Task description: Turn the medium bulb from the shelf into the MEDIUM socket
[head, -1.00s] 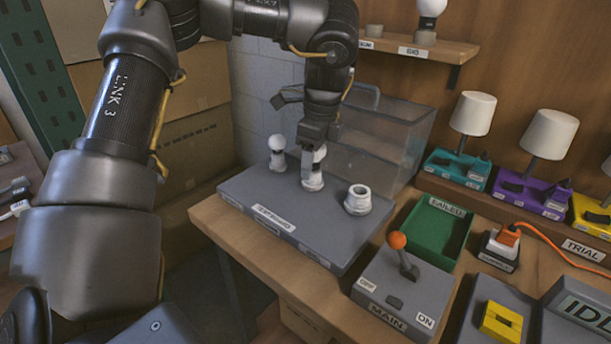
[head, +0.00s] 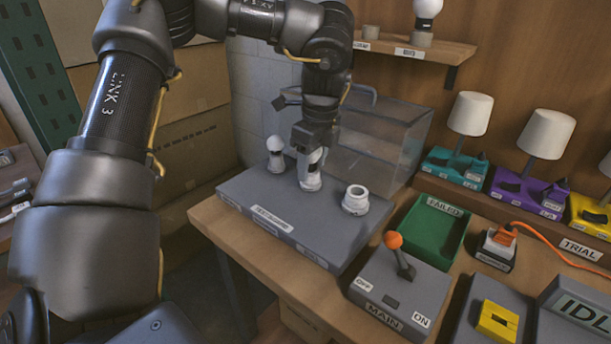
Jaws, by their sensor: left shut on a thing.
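My left gripper (head: 314,156) points down over the middle socket (head: 310,182) of the grey socket board (head: 300,222). It is shut on a white bulb (head: 312,164), which is mostly hidden by the fingers and sits upright at the socket mouth. How deep the bulb sits in the socket cannot be told. The left socket holds a small white bulb (head: 274,146). The right socket (head: 355,199) is empty. A large white bulb (head: 428,8) stands on the wall shelf (head: 420,46). My right gripper is not in view.
A clear box (head: 378,142) stands close behind the board. Teal, purple and yellow lamps line the back, including a purple one (head: 525,188).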

